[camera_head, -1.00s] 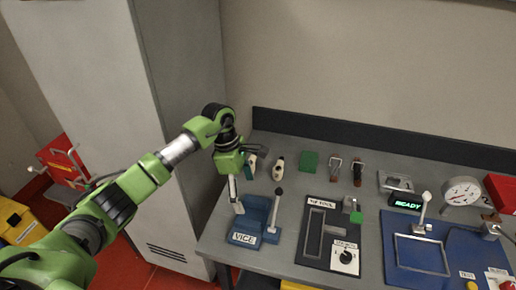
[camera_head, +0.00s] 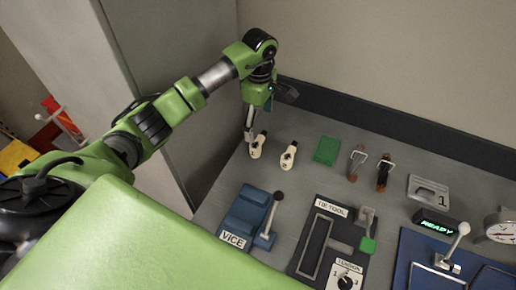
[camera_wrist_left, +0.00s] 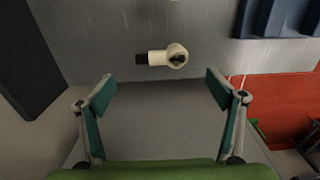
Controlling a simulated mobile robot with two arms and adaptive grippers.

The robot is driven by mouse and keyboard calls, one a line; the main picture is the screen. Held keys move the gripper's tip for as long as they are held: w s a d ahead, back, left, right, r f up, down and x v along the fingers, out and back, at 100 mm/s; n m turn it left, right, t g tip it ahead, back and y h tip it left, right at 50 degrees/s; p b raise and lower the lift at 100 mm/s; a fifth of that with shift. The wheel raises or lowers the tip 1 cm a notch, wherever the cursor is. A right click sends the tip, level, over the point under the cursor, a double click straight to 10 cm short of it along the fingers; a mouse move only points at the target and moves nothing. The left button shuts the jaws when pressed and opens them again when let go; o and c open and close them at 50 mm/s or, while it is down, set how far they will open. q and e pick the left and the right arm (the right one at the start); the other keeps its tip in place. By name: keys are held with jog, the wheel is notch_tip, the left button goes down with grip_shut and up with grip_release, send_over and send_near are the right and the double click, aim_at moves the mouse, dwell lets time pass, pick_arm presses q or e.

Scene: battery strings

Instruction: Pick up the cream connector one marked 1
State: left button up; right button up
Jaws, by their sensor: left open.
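Each has a small dark mark, too small to read surely. My left gripper (camera_head: 250,137) is right at the left connector and partly overlaps it in the head view. In the left wrist view one cream connector (camera_wrist_left: 174,56) with a dark end lies beyond the tips of my open left gripper (camera_wrist_left: 160,88). Nothing is between the fingers. My right gripper is not in view.
A blue vice (camera_head: 245,212) and a tie tool board (camera_head: 325,240) are in front. A green block (camera_head: 327,150), brown-and-metal clips (camera_head: 384,172) and a grey plate marked 1 (camera_head: 428,191) lie to the right. A dark back rail (camera_head: 350,115) runs behind.

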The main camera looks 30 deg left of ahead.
aim_at(259, 140)
pick_arm(q)
notch_tip(259, 140, down, 2)
jog(key=shift+f+b, duration=0.15)
jog(key=shift+b, duration=0.15)
jog(key=shift+f+b, duration=0.35)
jog(key=shift+f, duration=0.5)
jog(key=f+b, duration=0.1)
jog(key=f, duration=0.1)
jog(key=f+b, duration=0.1)
jog(key=shift+s+f, duration=0.2)
jog(key=shift+f, duration=0.2)
jog(key=shift+w+f, duration=0.1)
jog(key=shift+f, duration=0.3)
jog(key=shift+r, duration=0.1)
jog(key=c, duration=1.3)
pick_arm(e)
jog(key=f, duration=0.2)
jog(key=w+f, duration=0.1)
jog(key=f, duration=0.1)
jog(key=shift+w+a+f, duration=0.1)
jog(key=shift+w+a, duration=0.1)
